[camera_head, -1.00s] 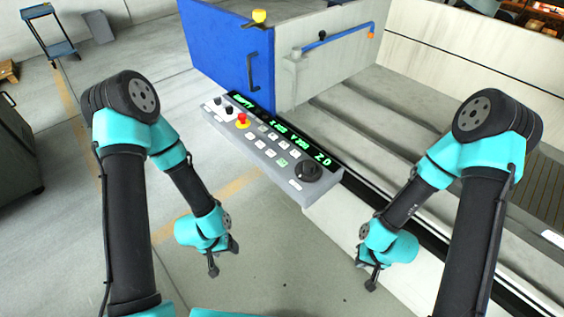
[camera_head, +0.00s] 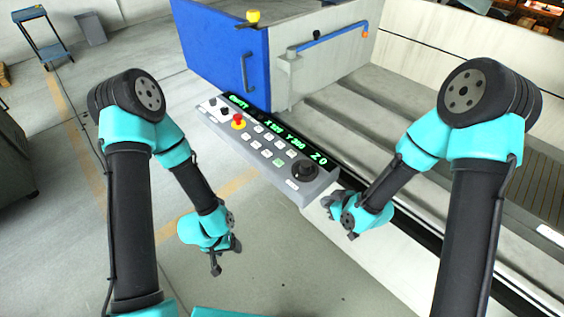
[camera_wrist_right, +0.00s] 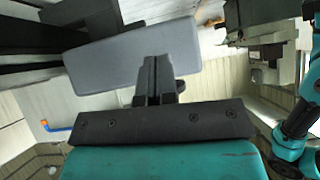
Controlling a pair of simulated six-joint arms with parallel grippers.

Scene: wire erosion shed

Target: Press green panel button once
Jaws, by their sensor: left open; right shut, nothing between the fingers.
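The grey control panel (camera_head: 228,133) juts from the machine, with a green-lit display and rows of small pale buttons. One small greenish button (camera_head: 278,162) sits in the lower row, left of the black knob (camera_head: 304,170). My right gripper (camera_head: 328,203) is shut and empty, just off the panel's lower right corner, near the knob end. In the right wrist view its closed fingers (camera_wrist_right: 153,75) overlap a plain grey face of the panel (camera_wrist_right: 105,62); the buttons do not show there. I cannot tell whether they touch. My left gripper (camera_head: 224,257) is open and empty, below and left of the panel.
A red stop button (camera_head: 238,120) stands up at the panel's left part. The blue door (camera_head: 222,60) and pale machine wall (camera_head: 322,72) rise behind the panel. Open floor (camera_head: 275,265) lies between my arms. A blue trolley (camera_head: 38,30) stands far off at left.

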